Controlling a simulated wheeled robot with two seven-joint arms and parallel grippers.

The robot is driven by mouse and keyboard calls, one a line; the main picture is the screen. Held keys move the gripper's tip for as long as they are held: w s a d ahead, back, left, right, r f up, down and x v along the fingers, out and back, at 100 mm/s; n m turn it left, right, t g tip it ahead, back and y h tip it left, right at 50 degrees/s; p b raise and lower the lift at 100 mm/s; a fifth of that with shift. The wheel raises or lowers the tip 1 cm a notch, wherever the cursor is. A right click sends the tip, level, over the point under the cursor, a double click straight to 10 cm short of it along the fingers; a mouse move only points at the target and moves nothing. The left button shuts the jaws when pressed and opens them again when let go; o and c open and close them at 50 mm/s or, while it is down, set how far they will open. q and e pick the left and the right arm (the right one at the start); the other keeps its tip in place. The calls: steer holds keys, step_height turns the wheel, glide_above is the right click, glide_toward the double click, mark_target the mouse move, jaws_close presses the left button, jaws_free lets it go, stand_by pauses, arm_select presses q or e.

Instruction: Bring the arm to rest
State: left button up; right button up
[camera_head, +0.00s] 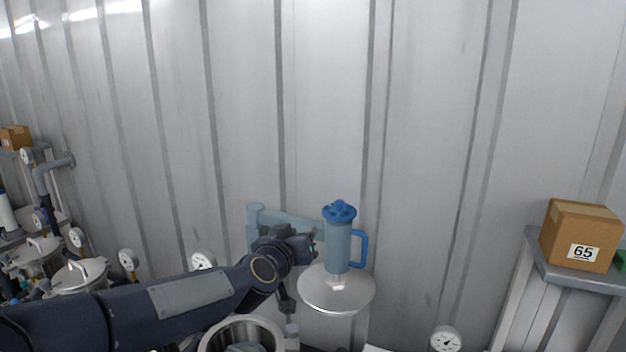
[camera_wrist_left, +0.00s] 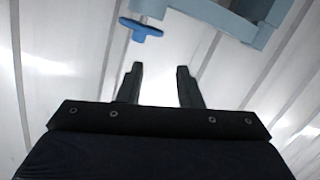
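My left arm reaches in from the left in the head view, with its left gripper (camera_head: 302,247) just left of a blue jug-like cartridge with a handle (camera_head: 338,246). In the left wrist view the left gripper (camera_wrist_left: 160,85) has its two fingers apart with nothing between them. Beyond the fingers a blue T-shaped handle (camera_wrist_left: 141,30) shows, apart from them. My right gripper is in neither view.
An open steel vessel (camera_head: 242,333) sits below my wrist. Pressure gauges (camera_head: 445,339) and lidded vessels (camera_head: 80,278) stand around. A cardboard box (camera_head: 579,236) marked 65 rests on a shelf at right.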

arm_select(q)
steer(key=s+a+f+g+h, duration=0.1)
steer(key=s+a+f+g, duration=0.25)
steer(key=s+a, duration=1)
steer(key=s+a+f+n+g, duration=0.1)
steer(key=s+f, duration=0.3)
steer(key=s, duration=0.4)
steer(key=s+a+f+g+y, duration=0.1)
steer(key=s+a+f+g, duration=0.1)
steer(key=s, duration=0.6)
steer(key=s+a+f+n+g+y, duration=0.1)
steer(key=s+f+g, duration=0.2)
steer(key=s+f, duration=0.4)
steer(key=shift+s+a+n, duration=0.3)
steer(key=shift+s+a, duration=0.1)
steer(key=shift+s, duration=0.35)
